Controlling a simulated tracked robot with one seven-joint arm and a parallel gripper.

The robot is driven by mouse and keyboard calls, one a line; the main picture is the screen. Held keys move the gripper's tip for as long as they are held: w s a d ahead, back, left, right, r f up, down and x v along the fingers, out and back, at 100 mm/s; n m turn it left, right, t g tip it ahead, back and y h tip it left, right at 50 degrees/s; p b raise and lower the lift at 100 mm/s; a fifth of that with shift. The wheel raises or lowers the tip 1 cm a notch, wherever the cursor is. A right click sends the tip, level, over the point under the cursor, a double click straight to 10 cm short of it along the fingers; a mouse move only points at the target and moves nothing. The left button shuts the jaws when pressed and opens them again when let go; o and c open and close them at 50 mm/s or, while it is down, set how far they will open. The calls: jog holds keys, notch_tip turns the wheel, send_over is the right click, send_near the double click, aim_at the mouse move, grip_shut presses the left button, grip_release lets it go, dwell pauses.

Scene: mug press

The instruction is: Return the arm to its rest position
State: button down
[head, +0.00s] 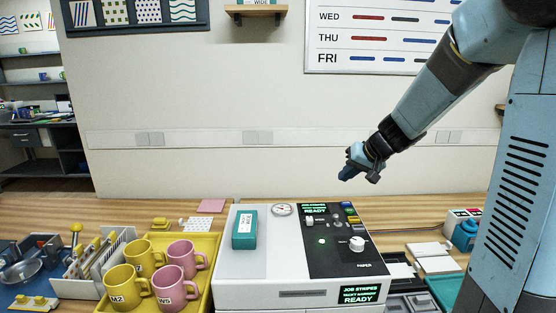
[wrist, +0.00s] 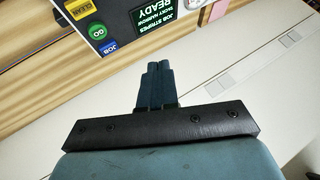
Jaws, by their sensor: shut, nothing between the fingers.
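My gripper (head: 345,177) hangs in the air above and behind the white press machine, in front of the wall, with my arm reaching in from the upper right. In the wrist view, its two blue fingers (wrist: 153,68) are side by side and closed, with nothing between them. The white press machine (head: 255,292) stands on the wooden table, with a black control panel and green displays reading "JOB STRIPES" and "READY". Part of its panel (wrist: 127,30) shows at the top of the wrist view. My gripper touches nothing.
A yellow tray (head: 203,297) at left holds yellow mugs (head: 117,283) and pink mugs (head: 174,285). A teal box (head: 244,229) lies on the press top. A teal device (head: 464,233) and white blocks (head: 431,252) are at right. A whiteboard (head: 375,38) hangs on the wall. Air around the gripper is clear.

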jog(key=s+d+r+h, duration=0.1)
jog(key=s+r+h, duration=0.1)
jog(key=s, duration=1.2)
jog(key=s+r+h, duration=0.3)
jog(key=s+r, duration=0.1)
jog(key=s, duration=1.1)
jog(key=shift+d+r+g, duration=0.35)
jog(key=shift+r+g, duration=0.05)
